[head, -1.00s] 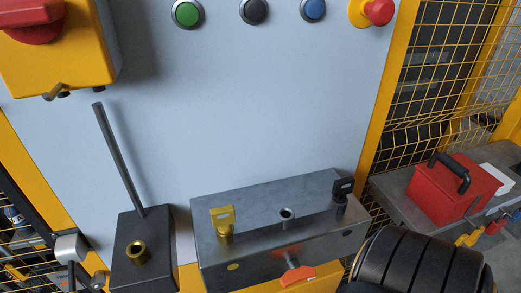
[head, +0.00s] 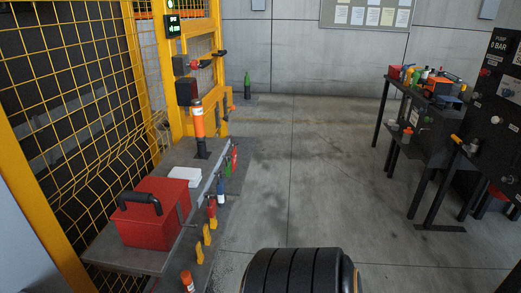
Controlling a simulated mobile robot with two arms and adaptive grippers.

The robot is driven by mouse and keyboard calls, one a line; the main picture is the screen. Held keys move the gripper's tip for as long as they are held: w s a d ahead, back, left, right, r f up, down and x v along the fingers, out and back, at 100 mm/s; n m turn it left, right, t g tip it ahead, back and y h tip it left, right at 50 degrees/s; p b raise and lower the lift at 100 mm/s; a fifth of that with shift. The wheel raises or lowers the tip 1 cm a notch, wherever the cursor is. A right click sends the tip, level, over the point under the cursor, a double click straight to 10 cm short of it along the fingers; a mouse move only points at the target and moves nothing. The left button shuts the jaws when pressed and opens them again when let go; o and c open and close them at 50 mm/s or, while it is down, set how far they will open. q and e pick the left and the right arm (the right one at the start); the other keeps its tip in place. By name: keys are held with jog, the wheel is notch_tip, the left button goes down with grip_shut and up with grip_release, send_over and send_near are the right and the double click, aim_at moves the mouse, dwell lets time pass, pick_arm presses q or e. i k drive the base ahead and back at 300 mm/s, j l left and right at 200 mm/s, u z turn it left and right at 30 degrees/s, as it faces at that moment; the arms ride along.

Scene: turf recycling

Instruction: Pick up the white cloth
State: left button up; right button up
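A small flat white thing (head: 186,175), which looks like the white cloth, lies on the grey shelf (head: 128,258) on the left, just behind the red toolbox (head: 152,225). Part of it is close to the shelf's right edge. Its folds are too small to make out. Neither of my grippers shows in the head view.
Several tools hang along the shelf's right edge, with yellow-handled ones (head: 207,234). An orange and black post (head: 199,130) stands beyond the cloth. Yellow mesh fencing (head: 75,100) borders the left. Open concrete floor (head: 300,180) lies mid-view; a dark workbench (head: 430,115) stands right.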

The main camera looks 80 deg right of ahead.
aim_at(194, 176)
jog(key=l+z, duration=0.1)
jog(key=z, duration=0.75)
jog(key=l+z, duration=0.1)
jog(key=z, duration=0.35)
jog(key=i+z, duration=0.1)
jog(key=z, duration=0.35)
jog(key=u, duration=2.85)
jog(key=z, duration=2.85)
jog(key=i+l, duration=0.1)
jog(key=l, duration=0.25)
jog(key=i+l+u, duration=0.1)
jog(key=l, duration=0.2)
jog(key=i+l+u, duration=0.1)
jog(key=l, duration=0.25)
jog(key=i+l, duration=0.15)
jog(key=l, duration=0.2)
